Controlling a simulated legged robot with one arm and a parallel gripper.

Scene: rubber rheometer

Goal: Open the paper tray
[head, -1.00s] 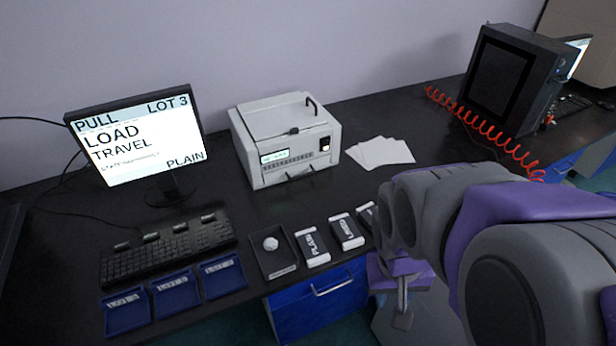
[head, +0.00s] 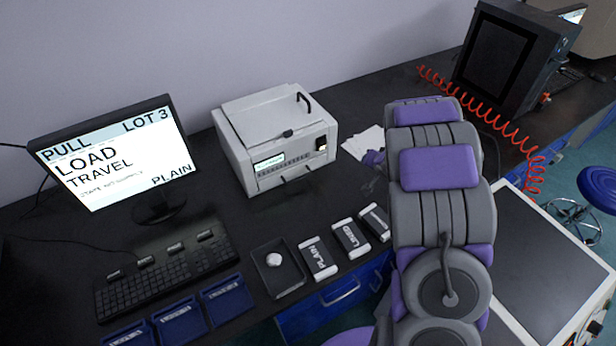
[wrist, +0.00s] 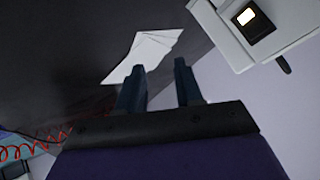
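A white box-shaped machine (head: 275,145) stands on the black bench, with a lit display on its front. A small dark handle (head: 287,180) sits low on that front; I cannot tell for sure that it belongs to the paper tray. A dark handle (wrist: 284,64) sticks out from the machine in the wrist view. The front looks shut. My gripper (wrist: 159,64) is open and empty, its two dark fingers apart, beside the machine and over the bench near the white paper sheets (wrist: 145,55). In the head view my arm mostly hides it.
The paper sheets (head: 361,142) lie right of the machine. A monitor (head: 112,155) and keyboard (head: 165,265) are at left. A small dark tray (head: 279,268) and several labelled packs (head: 318,260) line the front edge. A red coiled cord (head: 490,125) runs at right.

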